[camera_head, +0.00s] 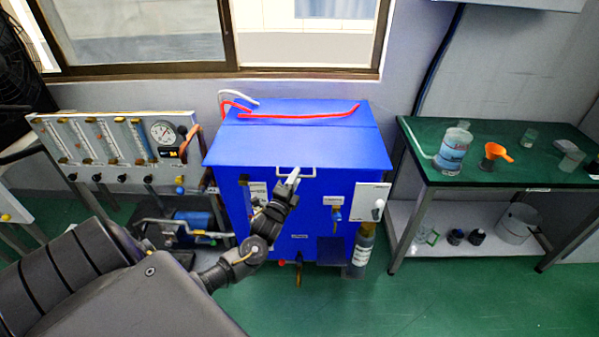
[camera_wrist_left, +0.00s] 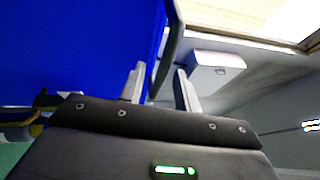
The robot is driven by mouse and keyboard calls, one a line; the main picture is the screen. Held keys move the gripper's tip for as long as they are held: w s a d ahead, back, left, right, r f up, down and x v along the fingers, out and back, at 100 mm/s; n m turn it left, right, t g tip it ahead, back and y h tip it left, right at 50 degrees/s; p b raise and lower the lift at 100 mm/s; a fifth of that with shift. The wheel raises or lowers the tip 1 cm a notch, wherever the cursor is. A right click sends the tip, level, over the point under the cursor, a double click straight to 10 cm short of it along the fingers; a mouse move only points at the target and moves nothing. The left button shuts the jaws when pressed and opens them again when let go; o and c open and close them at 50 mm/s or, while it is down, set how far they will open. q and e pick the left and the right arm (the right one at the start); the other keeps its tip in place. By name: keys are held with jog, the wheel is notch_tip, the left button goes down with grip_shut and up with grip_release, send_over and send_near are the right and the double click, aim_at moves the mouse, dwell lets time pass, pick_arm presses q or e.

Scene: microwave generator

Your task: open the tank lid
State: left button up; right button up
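The blue tank (camera_head: 310,145) stands in the middle of the head view, with its lid (camera_head: 290,128) lying closed on top. A pale bar handle (camera_head: 308,173) sits at the lid's front edge. My left gripper (camera_head: 293,176) is at this handle in the head view. In the left wrist view the two fingers (camera_wrist_left: 160,85) are apart, and a grey bar (camera_wrist_left: 174,45), seemingly the handle, reaches down towards the gap between them. I cannot tell whether the fingers touch it. The blue tank wall (camera_wrist_left: 75,45) fills the left of that view. My right gripper is out of view.
Red hose (camera_head: 300,115) lies on the lid. A flowmeter panel with a gauge (camera_head: 163,133) stands left of the tank. A green table (camera_head: 480,175) with a bottle and an orange funnel (camera_head: 497,152) stands at right. The green floor in front is open.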

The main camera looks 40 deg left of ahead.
pick_arm(q)
jog(key=shift+x, duration=1.5)
jog(key=shift+a, duration=0.1)
grip_shut()
jog(key=shift+r, duration=0.1)
